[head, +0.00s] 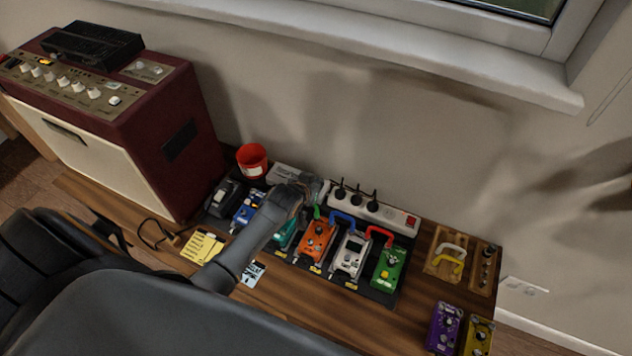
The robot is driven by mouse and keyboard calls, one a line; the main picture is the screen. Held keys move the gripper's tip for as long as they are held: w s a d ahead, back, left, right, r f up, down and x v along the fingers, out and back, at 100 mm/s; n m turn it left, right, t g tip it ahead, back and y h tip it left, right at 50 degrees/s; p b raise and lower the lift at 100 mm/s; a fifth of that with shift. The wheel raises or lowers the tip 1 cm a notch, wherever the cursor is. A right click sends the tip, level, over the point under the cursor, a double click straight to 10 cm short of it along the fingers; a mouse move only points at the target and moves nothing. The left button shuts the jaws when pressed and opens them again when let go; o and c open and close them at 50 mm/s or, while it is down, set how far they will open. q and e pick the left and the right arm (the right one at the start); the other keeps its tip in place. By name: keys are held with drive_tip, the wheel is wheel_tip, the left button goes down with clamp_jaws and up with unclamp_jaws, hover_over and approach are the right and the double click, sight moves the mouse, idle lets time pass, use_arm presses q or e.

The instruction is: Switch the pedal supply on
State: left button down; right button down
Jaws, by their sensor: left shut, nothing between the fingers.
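A white power strip (375,208) lies along the wall behind the pedals, with several black plugs in it and a red switch (411,220) at its right end. Whether the switch is on or off is too small to tell. A pale grey box (290,174) sits behind the pedal row, left of the strip, partly hidden by my left arm. I cannot tell which of the two is the pedal supply. My left gripper (316,187) is shut and empty, over the back of the pedal row between the grey box and the strip's left end. My right gripper is out of view.
The pedal row includes orange (316,240), white (350,254) and green (387,270) pedals joined by coloured patch cables. A red cup (252,160) and a maroon amplifier (150,110) stand to the left. Purple (443,328) and yellow (478,338) pedals sit at the front right.

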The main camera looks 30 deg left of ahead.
use_arm(q)
drive_tip(key=shift+w+r, duration=0.25)
drive_tip(key=shift+w, duration=0.45)
drive_tip(key=shift+w+r+p, duration=0.1)
drive_tip(key=shift+r+p, duration=0.55)
drive_tip(key=shift+p, duration=0.05)
wheel_tip(320, 180, up, 4)
drive_tip(key=p, duration=0.3)
drive_tip(key=shift+w+f, duration=0.1)
drive_tip(key=shift+f, duration=0.1)
drive_tip(key=w+r+v, duration=0.1)
drive_tip(key=v, duration=0.8)
drive_tip(key=shift+r+p, duration=0.25)
drive_tip(key=shift+p, duration=0.05)
drive_tip(key=shift+w+f, duration=0.1)
